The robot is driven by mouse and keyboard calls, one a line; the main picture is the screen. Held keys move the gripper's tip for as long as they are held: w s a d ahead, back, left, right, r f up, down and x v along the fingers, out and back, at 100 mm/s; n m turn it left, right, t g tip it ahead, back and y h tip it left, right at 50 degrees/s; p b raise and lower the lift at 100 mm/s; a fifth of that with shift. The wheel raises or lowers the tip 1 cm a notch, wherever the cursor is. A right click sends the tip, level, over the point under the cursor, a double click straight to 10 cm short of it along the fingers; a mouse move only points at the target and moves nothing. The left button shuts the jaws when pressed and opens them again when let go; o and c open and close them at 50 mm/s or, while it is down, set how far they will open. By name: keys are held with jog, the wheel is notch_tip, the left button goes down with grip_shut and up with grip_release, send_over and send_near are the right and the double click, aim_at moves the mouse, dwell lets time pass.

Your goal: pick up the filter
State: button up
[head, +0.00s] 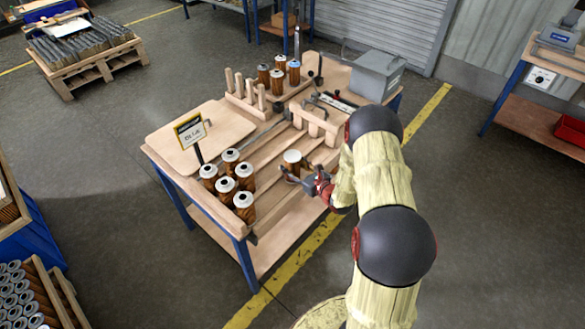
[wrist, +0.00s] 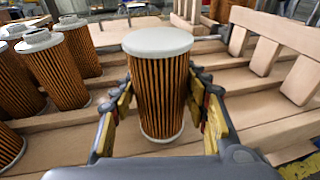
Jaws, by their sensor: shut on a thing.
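A filter (wrist: 158,90) with brown pleats and pale grey end caps stands upright between my gripper's fingers in the wrist view. It also shows in the head view (head: 292,161), near the right side of the wooden bench. My gripper (wrist: 160,115) is shut on this filter, one finger on each side of its pleated body. In the head view my gripper (head: 305,178) reaches in from the right. The filter's base is close to the bench slats; I cannot tell whether it touches them.
Several more filters (head: 228,180) stand in a group left of the held one, and further ones (head: 278,75) at the bench's back. A wooden slatted rack (wrist: 275,55) stands to the right in the wrist view. A sign (head: 190,130) and grey box (head: 376,75) are on the bench.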

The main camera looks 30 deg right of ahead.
aim_at(292, 159)
jog(key=shift+c, duration=1.2)
jog(key=shift+r, duration=0.6)
notch_tip(292, 159, up, 3)
jog(key=shift+f+p, duration=0.2)
jog(key=shift+p, duration=0.55)
jog(key=s+d+r+p, duration=0.3)
jog(key=s+r, duration=0.6)
jog(key=s, duration=0.4)
jog(key=shift+s, duration=0.35)
jog(key=shift+r, duration=0.1)
